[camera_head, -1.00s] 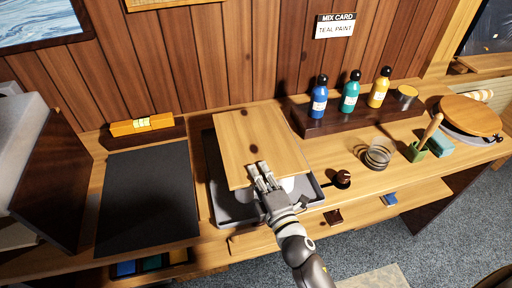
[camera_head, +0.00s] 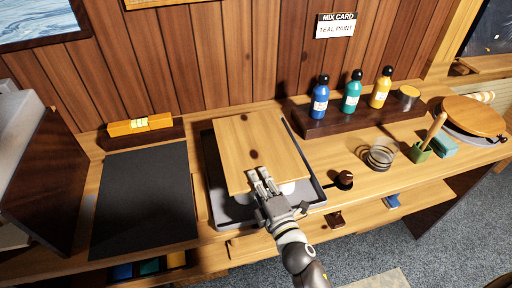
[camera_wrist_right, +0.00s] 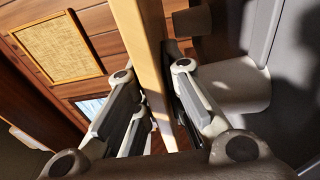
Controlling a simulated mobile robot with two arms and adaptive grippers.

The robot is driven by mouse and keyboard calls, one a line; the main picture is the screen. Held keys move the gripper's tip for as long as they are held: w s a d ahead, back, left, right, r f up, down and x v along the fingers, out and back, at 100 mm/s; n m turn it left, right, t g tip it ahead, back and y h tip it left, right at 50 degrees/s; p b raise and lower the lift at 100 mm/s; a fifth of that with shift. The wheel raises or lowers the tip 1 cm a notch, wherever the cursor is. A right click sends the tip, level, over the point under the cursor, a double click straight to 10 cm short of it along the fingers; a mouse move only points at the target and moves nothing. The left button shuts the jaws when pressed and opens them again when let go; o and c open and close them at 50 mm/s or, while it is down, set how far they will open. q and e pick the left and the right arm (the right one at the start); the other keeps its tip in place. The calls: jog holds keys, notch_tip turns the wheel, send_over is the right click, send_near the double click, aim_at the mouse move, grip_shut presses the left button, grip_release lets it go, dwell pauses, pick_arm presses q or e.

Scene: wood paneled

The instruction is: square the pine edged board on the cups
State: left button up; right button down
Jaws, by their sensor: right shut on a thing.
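The pine edged board (camera_head: 250,143) is a flat, light wooden square with dark knots. It lies over a grey tray (camera_head: 238,212). My right gripper (camera_head: 262,180) is shut on the board's near edge. In the right wrist view the board (camera_wrist_right: 150,60) shows edge-on as a pale strip running between the fingers (camera_wrist_right: 157,115). A small white part of a cup (camera_head: 289,188) shows under the board's near right side. The other cups are hidden, and I cannot tell whether the board touches them. My left gripper is out of view.
A dark mat (camera_head: 145,200) lies left of the tray. A level (camera_head: 141,124) rests on a block behind it. Blue, teal and yellow bottles stand on a dark rack (camera_head: 350,118). A dark knob (camera_head: 345,179) and a wire coil (camera_head: 379,158) lie right of the tray.

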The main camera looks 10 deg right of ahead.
jog(key=shift+f+b, duration=0.3)
jog(key=shift+b, duration=0.05)
jog(key=c, duration=1.4)
grip_release()
jog(key=shift+s, duration=0.15)
jog(key=shift+c, duration=0.2)
jog(key=shift+f, duration=0.2)
jog(key=shift+c, duration=0.3)
jog(key=o, duration=0.3)
jog(key=shift+f+b, duration=0.95)
jog(key=shift+f, duration=0.15)
jog(key=shift+s, duration=0.1)
jog(key=shift+s+d+r, duration=0.1)
jog(key=shift+s+d, duration=0.1)
jog(key=shift+s, duration=1.1)
jog(key=shift+s+d, duration=0.25)
jog(key=shift+s, duration=1)
jog(key=shift+s+d+r, duration=0.1)
jog(key=shift+s+d, duration=0.1)
jog(key=shift+s, duration=1.1)
